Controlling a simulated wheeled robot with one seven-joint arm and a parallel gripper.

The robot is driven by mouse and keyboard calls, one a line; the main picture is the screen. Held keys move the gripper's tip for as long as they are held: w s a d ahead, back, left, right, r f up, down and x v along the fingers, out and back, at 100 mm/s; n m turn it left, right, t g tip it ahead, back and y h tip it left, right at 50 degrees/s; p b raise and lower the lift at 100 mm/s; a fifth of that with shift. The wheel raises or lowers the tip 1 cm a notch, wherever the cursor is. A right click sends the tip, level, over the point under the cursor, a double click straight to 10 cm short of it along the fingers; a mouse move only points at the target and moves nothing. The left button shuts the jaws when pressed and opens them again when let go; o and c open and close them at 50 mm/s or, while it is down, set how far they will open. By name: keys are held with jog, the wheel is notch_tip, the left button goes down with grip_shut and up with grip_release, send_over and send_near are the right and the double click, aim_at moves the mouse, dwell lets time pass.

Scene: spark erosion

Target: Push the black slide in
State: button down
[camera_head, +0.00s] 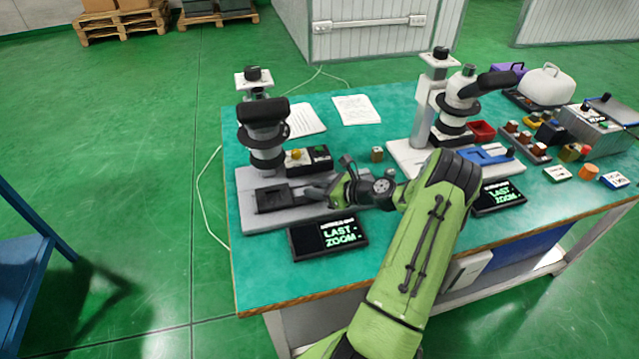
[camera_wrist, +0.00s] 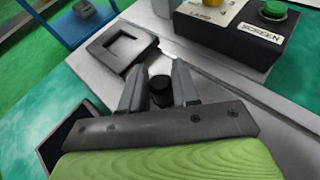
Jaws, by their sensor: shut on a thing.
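The black slide (camera_head: 272,199) lies on the light base (camera_head: 290,214) of the left microscope (camera_head: 264,135), below its lens. In the wrist view the slide (camera_wrist: 108,50) shows a square recess, ahead and left of my fingers. My gripper (camera_head: 320,190) reaches in from the right, low over the base. In the wrist view its two fingers (camera_wrist: 159,80) are shut on a black round knob (camera_wrist: 161,92) at the near end of the slide. The link between knob and slide is partly hidden by the fingers.
A black control box (camera_head: 308,160) with a yellow knob and green button stands just behind the slide. A display reading "LAST ZOOM" (camera_head: 328,236) lies in front of the base. A second microscope (camera_head: 445,105) with a blue slide (camera_head: 484,154) stands to the right.

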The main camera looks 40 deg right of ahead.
jog(key=shift+w+a, duration=0.1)
jog(key=shift+a, duration=0.15)
jog(key=c, duration=0.9)
grip_release()
jog(key=shift+s+d+r, duration=0.1)
jog(key=shift+s+d, duration=0.05)
jog(key=shift+s, duration=0.05)
jog(key=p+v, duration=0.3)
jog(key=v, duration=1.2)
jog(key=shift+s, duration=0.15)
